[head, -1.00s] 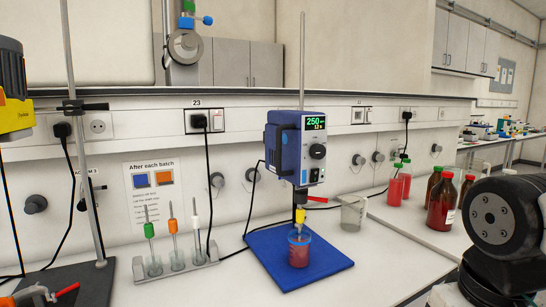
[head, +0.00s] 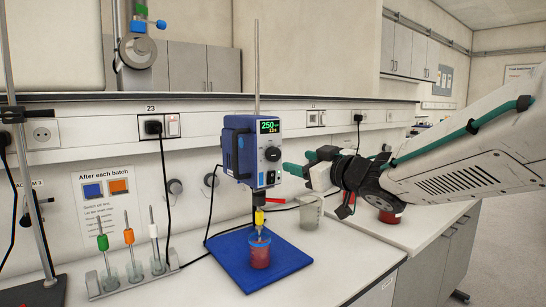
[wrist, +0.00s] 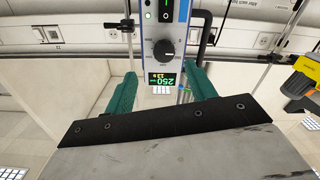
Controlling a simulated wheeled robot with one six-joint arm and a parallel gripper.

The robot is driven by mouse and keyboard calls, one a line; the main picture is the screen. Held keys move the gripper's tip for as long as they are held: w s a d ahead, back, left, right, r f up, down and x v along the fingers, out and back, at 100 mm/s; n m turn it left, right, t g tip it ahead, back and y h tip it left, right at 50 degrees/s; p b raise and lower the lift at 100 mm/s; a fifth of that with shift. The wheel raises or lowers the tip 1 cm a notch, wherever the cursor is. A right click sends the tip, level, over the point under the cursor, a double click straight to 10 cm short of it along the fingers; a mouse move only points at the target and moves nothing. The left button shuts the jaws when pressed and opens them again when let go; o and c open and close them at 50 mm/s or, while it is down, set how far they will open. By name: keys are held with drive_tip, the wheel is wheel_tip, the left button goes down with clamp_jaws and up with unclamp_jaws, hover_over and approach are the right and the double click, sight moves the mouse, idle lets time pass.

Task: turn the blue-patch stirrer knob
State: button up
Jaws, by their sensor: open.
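The blue and grey stirrer (head: 238,150) hangs on an upright rod, with a lit display (head: 269,127) that reads 250. Its round black knob (head: 273,154) is on the front, below the display. In the wrist view the stirrer appears upside down, and the knob (wrist: 163,48) lies beyond and between my fingertips. My gripper (head: 300,162) is to the right of the stirrer front, its teal fingers pointing at it.
Under the stirrer, a beaker of red liquid (head: 260,255) stands on a blue mat (head: 226,265). A red-filled container (head: 390,216) is behind my arm.

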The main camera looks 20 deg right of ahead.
sight(276, 155)
drive_tip(key=shift+y, duration=0.3)
drive_tip(key=x, duration=0.8)
drive_tip(key=shift+a, duration=0.25)
drive_tip(key=shift+s, duration=0.1)
drive_tip(key=shift+n, duration=0.3)
drive_tip(key=c, duration=1)
